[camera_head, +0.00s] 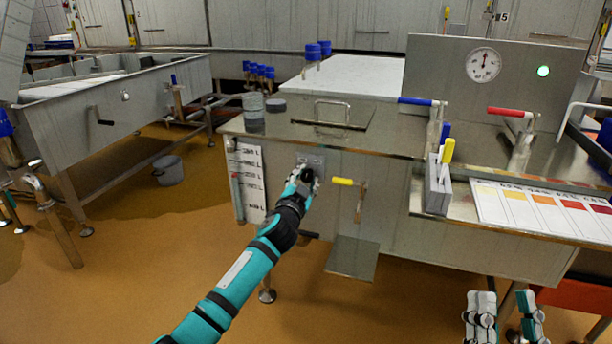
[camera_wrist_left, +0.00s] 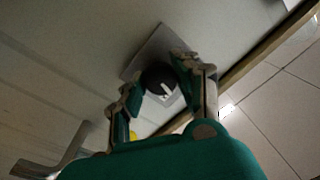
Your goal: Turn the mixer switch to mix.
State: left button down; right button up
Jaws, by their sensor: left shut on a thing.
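The mixer switch is a round black knob (camera_wrist_left: 161,78) with a white pointer mark, on a pale square plate (camera_wrist_left: 152,50) in the left wrist view. In the head view its plate (camera_head: 316,161) is on the front of the steel vat (camera_head: 385,185), and the knob is mostly hidden by my gripper. My left gripper (camera_head: 306,176) is shut on the knob, with one finger on each side in the left wrist view (camera_wrist_left: 153,73). I cannot read any labels on the plate. My right gripper (camera_head: 507,318) is open and empty at the bottom right, apart from the vat.
A yellow-handled valve (camera_head: 344,181) sticks out just right of the switch. A volume scale (camera_head: 248,180) is to its left. A small shelf (camera_head: 353,258) juts out below. A grey bucket (camera_head: 168,171) stands on the floor, which is mostly clear at lower left.

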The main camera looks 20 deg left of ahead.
pick_arm(q)
jog(key=shift+m+p, duration=0.3)
jog(key=shift+m, duration=1.8)
pick_arm(e)
jog(key=shift+w+a+f+g+h, duration=0.15)
jog(key=shift+w+f+g, duration=0.35)
jog(key=shift+f, duration=0.25)
jog(key=shift+w+d+f+g+h, duration=0.1)
jog(key=shift+w+f+g, duration=0.35)
jog(key=shift+f+g, duration=0.25)
jog(key=shift+w+a+f+g+h, duration=0.15)
jog(key=shift+w+f+g, duration=0.35)
jog(key=shift+f, duration=0.25)
jog(key=shift+d, duration=0.1)
pick_arm(q)
jog(key=c, duration=0.9)
grip_release()
jog(key=shift+c, duration=0.2)
jog(key=s, duration=1.2)
jog(key=shift+f, duration=0.35)
